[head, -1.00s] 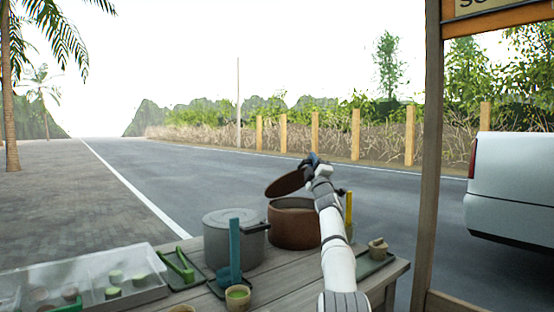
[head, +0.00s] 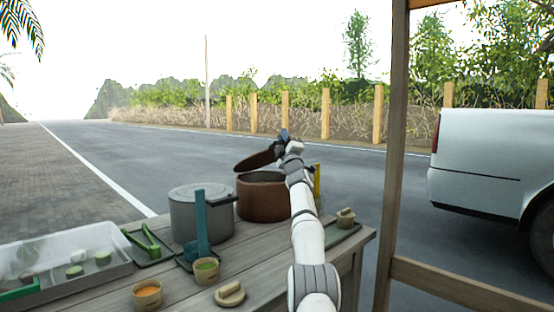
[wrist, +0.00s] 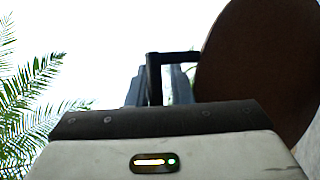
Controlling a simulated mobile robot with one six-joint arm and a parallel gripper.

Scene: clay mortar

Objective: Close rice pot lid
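The rice pot is a round brown pot (head: 262,203) on the wooden stall table, its top partly uncovered. Its brown disc lid (head: 254,161) is tilted above the pot's left rim; whether the lid's edge touches the pot is unclear. My gripper (head: 284,138) is above the lid at the pot's back right. In the wrist view the lid (wrist: 262,65) fills the right side, and its black bracket handle (wrist: 172,57) lies between my fingers (wrist: 155,90), which appear shut on it. My arm hides the pot's right side.
A grey lidded pot (head: 195,215) stands left of the rice pot. A blue-green ladle (head: 201,225), small cups (head: 147,294) and a clear tray (head: 70,262) are nearer left. A wooden post (head: 393,170) rises at right.

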